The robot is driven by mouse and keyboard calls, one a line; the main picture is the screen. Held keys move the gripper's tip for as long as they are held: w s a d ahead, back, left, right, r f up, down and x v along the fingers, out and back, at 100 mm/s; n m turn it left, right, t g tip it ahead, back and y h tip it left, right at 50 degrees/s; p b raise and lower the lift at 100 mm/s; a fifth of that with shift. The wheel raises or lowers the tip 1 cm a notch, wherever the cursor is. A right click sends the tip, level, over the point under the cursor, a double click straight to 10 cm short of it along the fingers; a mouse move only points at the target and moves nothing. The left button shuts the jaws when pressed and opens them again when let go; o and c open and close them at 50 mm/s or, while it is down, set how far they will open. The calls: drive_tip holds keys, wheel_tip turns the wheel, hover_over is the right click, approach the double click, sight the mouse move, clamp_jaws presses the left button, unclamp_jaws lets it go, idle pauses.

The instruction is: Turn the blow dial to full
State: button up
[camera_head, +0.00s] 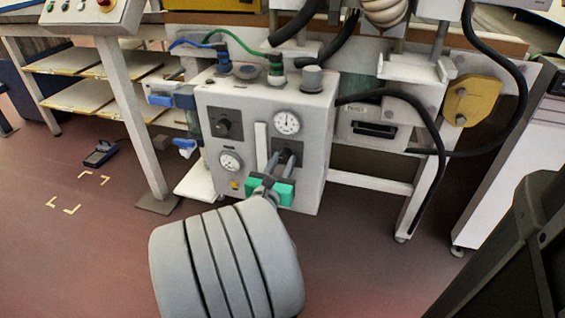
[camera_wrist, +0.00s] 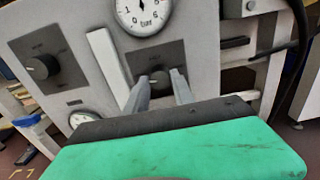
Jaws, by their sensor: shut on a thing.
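The grey control box (camera_head: 262,108) carries two dark dials on its front face. My gripper (camera_head: 280,163) is in front of the lower right dial (camera_head: 288,148), under the upper gauge. In the wrist view, my two grey fingers (camera_wrist: 161,88) reach that dial (camera_wrist: 160,76) from either side and are shut on it. The fingers hide part of its knob, and its pointing direction cannot be read. The other dial (camera_head: 225,124), at upper left on the box, also shows in the wrist view (camera_wrist: 42,67) and is untouched. The small labels above both dials are not legible.
A round gauge (camera_head: 286,122) sits above the gripped dial, and a second gauge (camera_head: 231,161) sits at lower left. A white vertical strip (camera_head: 261,146) stands just left of my fingers. Blue and green hoses (camera_head: 234,40) run above the box. A black hose (camera_head: 425,120) hangs at right.

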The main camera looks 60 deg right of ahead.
clamp_jaws()
